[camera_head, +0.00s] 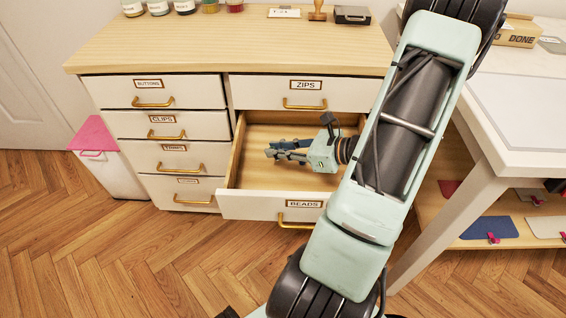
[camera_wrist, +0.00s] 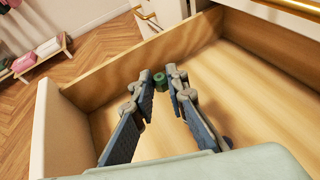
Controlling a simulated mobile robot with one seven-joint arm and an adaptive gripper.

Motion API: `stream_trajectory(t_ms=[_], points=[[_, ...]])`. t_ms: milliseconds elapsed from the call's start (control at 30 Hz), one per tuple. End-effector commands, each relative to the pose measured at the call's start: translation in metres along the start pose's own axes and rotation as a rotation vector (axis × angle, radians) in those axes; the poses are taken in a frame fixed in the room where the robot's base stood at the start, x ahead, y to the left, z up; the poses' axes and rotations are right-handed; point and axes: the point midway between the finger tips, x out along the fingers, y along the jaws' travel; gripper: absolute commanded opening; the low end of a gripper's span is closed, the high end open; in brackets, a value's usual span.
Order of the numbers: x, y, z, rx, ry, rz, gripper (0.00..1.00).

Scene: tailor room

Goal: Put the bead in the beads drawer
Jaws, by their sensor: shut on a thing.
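The beads drawer (camera_head: 262,205), labelled BEADS, is pulled open below the ZIPS drawer. My gripper (camera_head: 270,152) reaches inside it from the right, above the drawer's wooden floor. In the wrist view, the gripper (camera_wrist: 160,78) is shut on a small green bead (camera_wrist: 159,82) held between its fingertips. The drawer's floor (camera_wrist: 235,105) shows bare around the fingers. The bead is too small to make out in the head view. The height of the bead above the floor is hard to judge.
The closed ZIPS drawer (camera_head: 275,93) sits just above the open one. Closed drawers, including BUTTONS (camera_head: 190,92) and CLIPS (camera_head: 190,125), stand at left. A white table (camera_head: 505,150) stands at right. A pink-lidded bin (camera_head: 93,135) stands at far left.

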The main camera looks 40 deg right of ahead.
Motion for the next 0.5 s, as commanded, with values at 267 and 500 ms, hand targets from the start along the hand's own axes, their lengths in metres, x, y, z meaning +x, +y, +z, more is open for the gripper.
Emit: stream_trajectory(t_ms=[267,500], points=[[0.011,-0.025,-0.028,-0.001,-0.001,-0.001,0.07],[0.020,-0.033,-0.052,0.002,-0.001,0.000,0.07]])
